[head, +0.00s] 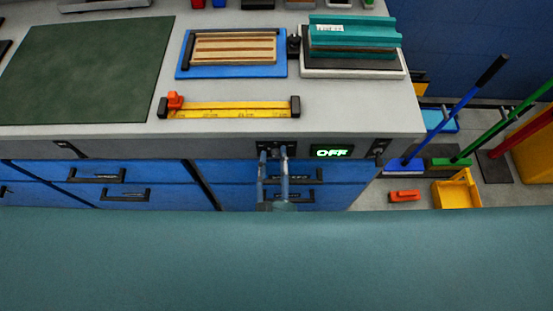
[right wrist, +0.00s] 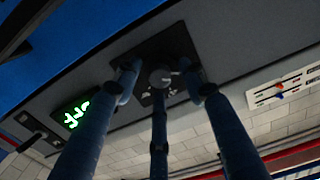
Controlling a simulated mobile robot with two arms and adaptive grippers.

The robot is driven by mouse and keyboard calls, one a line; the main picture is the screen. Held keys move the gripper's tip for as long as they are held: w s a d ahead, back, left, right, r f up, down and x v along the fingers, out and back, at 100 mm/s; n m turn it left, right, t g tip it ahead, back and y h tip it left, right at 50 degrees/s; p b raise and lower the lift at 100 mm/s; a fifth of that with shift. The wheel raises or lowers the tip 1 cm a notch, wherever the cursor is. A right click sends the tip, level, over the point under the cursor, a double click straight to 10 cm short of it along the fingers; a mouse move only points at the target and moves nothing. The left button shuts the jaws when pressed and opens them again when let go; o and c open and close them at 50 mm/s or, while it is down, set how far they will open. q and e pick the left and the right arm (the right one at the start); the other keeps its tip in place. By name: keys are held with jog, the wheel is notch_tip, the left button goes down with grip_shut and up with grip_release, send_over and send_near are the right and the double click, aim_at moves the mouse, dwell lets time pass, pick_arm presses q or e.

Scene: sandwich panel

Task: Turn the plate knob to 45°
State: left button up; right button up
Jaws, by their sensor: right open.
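The plate knob (right wrist: 160,77) is a small round grey knob on a black panel (right wrist: 150,52) with white marks, set in the bench front, in the right wrist view. My right gripper (head: 273,153) is in front of this panel in the head view. In the right wrist view its blue-grey fingers (right wrist: 163,82) are spread around the knob, open. Whether any finger touches the knob I cannot tell. The knob is mostly hidden behind the fingers in the head view. A display (head: 332,151) beside the panel reads OFF in green. My left gripper is out of view.
The grey bench top (head: 230,140) holds a yellow ruler bar (head: 232,109), a blue tray (head: 183,65) with a wooden board, and a teal block (head: 350,30). Blue drawers (head: 110,192) with black handles lie below. A dark fitting (head: 379,148) sits right of the display.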

grip_shut()
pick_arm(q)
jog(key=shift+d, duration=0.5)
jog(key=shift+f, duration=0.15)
pick_arm(e)
jog(key=shift+m, duration=0.4)
jog(key=shift+s+f+m, duration=0.1)
jog(key=shift+f+m, duration=0.05)
jog(key=shift+m, duration=0.35)
jog(key=m+b, duration=0.1)
jog(key=m, duration=0.3)
jog(key=shift+b, duration=0.4)
pick_arm(q)
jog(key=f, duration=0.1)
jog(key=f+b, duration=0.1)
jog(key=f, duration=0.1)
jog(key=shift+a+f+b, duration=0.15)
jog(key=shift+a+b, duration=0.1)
jog(key=shift+b, duration=0.1)
pick_arm(e)
jog(key=m, duration=0.6)
